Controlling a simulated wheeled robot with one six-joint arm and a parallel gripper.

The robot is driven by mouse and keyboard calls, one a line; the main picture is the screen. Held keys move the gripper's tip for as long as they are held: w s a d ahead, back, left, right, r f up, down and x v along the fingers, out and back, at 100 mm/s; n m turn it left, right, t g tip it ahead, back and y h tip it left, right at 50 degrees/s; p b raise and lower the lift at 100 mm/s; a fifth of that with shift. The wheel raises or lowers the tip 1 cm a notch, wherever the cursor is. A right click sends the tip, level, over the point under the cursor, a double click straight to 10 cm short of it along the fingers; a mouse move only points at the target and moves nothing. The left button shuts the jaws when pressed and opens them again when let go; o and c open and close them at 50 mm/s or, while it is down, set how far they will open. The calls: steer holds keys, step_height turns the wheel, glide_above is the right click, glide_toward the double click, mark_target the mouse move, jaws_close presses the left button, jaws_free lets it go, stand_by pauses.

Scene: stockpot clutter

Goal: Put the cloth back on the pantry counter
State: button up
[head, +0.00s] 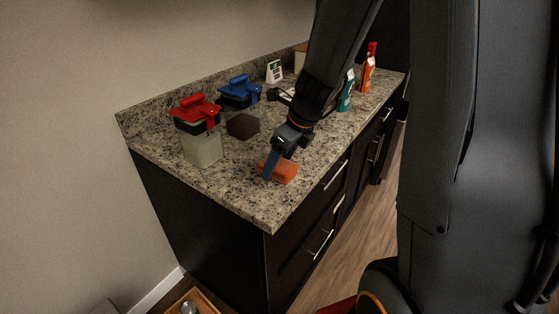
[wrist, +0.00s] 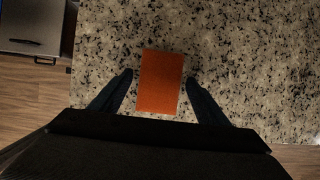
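An orange rectangular piece (head: 284,172), the only thing in view that could be the cloth, lies flat on the speckled granite counter (head: 240,196) near its front edge. In the wrist view the orange piece (wrist: 160,82) lies between my gripper's (wrist: 160,80) two dark fingers, with a strip of bare granite showing on each side of it. My gripper (head: 272,165) is open, low over the counter at the orange piece. Whether the fingertips touch the counter I cannot tell.
A teal bottle (head: 346,92) and an orange-red bottle (head: 369,68) stand further back. The counter's near left corner is clear.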

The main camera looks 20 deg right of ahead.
steer(key=v, duration=1.2)
steer(key=s+a+f+n+g+h, duration=0.1)
steer(key=s+f+n, duration=0.3)
steer(key=n, duration=1)
steer(key=s+a+f+n+g+h, duration=0.1)
steer(key=s+a+f+n, duration=0.2)
steer(key=n, duration=1.1)
steer(key=s+f, duration=0.2)
steer(key=s, duration=0.2)
steer(key=shift+s+f+n+g+h+p, duration=0.25)
steer(key=shift+f+n+g+h+p, duration=0.05)
steer(key=shift+f+n+h+p, duration=0.1)
steer(key=shift+a, duration=0.1)
